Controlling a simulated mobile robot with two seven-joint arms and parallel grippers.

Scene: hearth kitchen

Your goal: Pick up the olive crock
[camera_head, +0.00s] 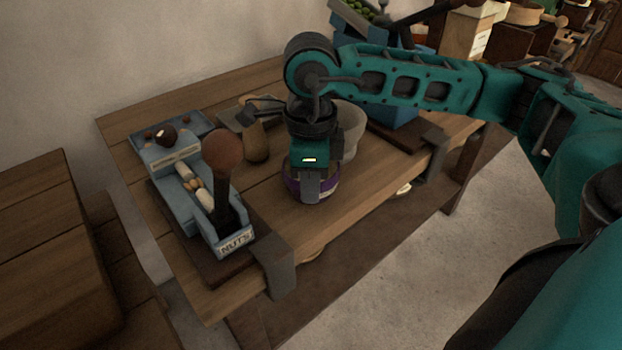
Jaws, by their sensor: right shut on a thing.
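My right gripper (311,185) points down over the wooden table (350,190) and is shut on a small round crock with a purple band (327,190). I take this to be the olive crock; the gripper hides most of it, including its top and contents. Its base appears at or very near the table top; I cannot tell whether it touches. My left gripper is not in view.
A brown bottle-shaped vessel (257,143) and a pale cup (351,140) stand close behind the gripper. To the left are a blue box labelled NUTS (237,243) and a ball-topped dark lever (223,152). Bare table lies in front.

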